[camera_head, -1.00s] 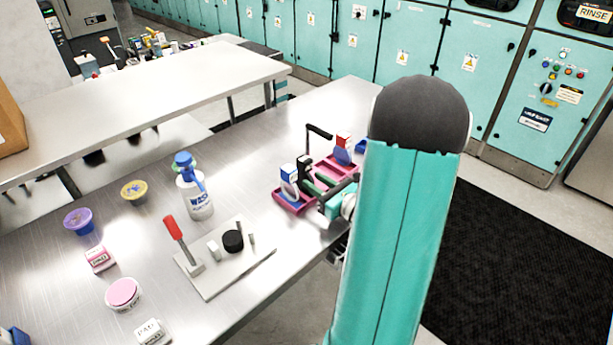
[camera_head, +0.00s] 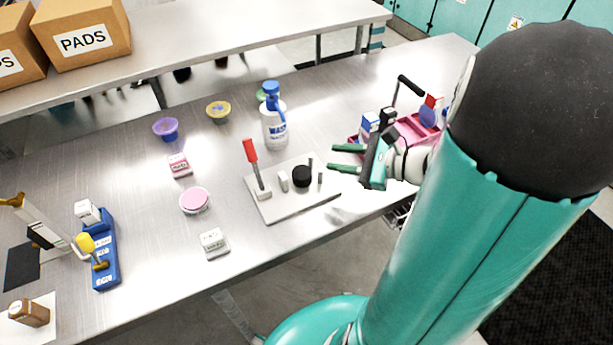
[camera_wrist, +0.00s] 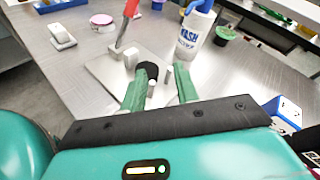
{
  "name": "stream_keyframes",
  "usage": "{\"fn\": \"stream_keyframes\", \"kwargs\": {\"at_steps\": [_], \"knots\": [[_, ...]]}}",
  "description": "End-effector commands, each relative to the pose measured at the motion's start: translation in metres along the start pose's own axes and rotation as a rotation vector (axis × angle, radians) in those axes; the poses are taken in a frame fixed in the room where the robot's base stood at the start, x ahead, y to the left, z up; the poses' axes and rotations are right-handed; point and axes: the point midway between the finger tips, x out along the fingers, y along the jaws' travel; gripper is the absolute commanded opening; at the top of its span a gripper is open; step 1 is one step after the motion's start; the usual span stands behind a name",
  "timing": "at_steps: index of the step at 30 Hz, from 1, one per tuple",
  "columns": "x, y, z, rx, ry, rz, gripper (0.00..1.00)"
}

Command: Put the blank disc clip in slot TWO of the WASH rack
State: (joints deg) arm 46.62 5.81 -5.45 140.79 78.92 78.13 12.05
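A black disc (camera_head: 302,176) stands on a pale plate (camera_head: 285,212) between small metal blocks, beside a red-handled lever; I cannot confirm that it is the blank disc clip. In the wrist view the disc (camera_wrist: 149,69) shows beyond and between my fingertips. My gripper (camera_head: 346,158) is open and empty, just right of the plate, its green fingers pointing left. A pink rack (camera_head: 412,128) with compartments and blue and white pieces is behind it, partly hidden by my arm. A blue rack (camera_head: 106,270) with labels stands far left. I cannot read which rack is WASH.
A WASH pump bottle (camera_head: 275,128) stands behind the plate. A purple cup (camera_head: 165,128), a yellow-topped cup (camera_head: 218,111), a pink-lidded tub (camera_head: 194,200) and small white boxes (camera_head: 214,242) are spread to the left. PADS cartons (camera_head: 85,38) sit on the back bench.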

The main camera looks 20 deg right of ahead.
Motion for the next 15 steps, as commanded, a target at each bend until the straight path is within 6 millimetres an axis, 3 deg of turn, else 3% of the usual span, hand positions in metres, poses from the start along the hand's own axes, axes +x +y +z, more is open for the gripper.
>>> {"fn": "stream_keyframes", "kwargs": {"at_steps": [1,3,7,10,15], "knots": [[0.015,0.021,0.021,-0.123,0.027,0.127,0.31],[0.027,0.049,0.04,-0.291,0.072,0.29,0.31],[0.033,0.094,0.065,-0.633,0.157,0.559,0.31],[0.028,0.116,0.078,-0.922,0.224,0.73,0.31],[0.013,0.127,0.101,-1.451,0.341,0.938,0.31]]}}
